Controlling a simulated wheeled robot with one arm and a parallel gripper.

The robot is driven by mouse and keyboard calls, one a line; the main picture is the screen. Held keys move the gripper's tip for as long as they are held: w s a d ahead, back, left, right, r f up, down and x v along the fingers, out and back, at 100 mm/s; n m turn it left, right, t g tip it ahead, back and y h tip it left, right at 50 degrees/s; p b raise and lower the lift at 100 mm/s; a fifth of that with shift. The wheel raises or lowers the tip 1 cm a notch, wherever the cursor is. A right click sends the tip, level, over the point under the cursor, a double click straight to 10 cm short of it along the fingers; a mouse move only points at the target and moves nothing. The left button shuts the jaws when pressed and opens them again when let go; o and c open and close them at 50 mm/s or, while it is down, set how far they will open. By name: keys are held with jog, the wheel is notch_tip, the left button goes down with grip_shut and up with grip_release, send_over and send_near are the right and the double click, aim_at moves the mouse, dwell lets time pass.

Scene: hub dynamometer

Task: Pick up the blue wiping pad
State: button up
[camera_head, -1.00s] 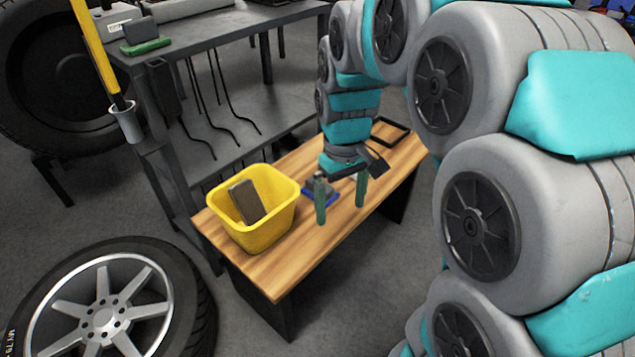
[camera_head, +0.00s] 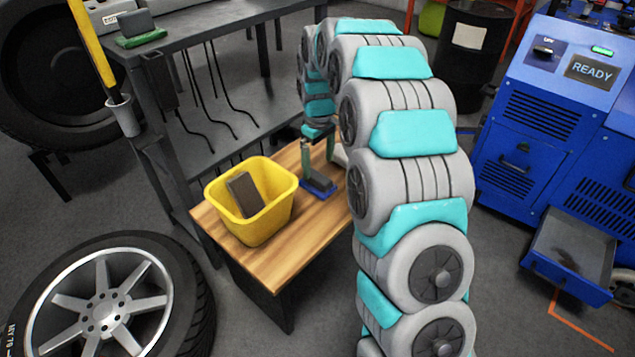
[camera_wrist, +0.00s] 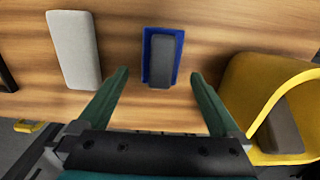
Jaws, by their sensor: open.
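The blue wiping pad (camera_wrist: 149,66) lies on the wooden bench top, with a dark grey block-shaped grip (camera_wrist: 161,62) along its upper face. In the head view the pad (camera_head: 322,192) shows below my gripper, right of the yellow bin. My gripper (camera_wrist: 160,78) is open, its two green fingers spread to either side of the pad's line in the wrist view. The pad appears beyond the fingertips and between them, and no contact shows.
A yellow bin (camera_head: 276,214) holding a dark brown block (camera_head: 244,193) stands on the bench (camera_head: 274,252) left of the pad. A light grey block (camera_wrist: 74,50) lies on the pad's other side. A dark metal workbench (camera_head: 220,42) stands behind; a blue machine (camera_head: 530,150) has an open drawer at right.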

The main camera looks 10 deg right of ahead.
aim_at(319, 177)
notch_tip(319, 177, down, 2)
jog(key=shift+s+f, duration=0.15)
jog(key=shift+f+p, duration=0.3)
jog(key=shift+f, duration=1.7)
jog(key=c, duration=1.2)
jog(key=shift+r, duration=1.6)
jog(key=shift+s+r, duration=0.2)
jog(key=shift+s, duration=0.15)
jog(key=s, duration=0.5)
jog(key=s+a+r+b, duration=0.1)
jog(key=s, duration=0.9)
jog(key=shift+s+a+r+b, duration=0.15)
jog(key=shift+a+r+b, duration=0.05)
jog(key=shift+a+b, duration=0.2)
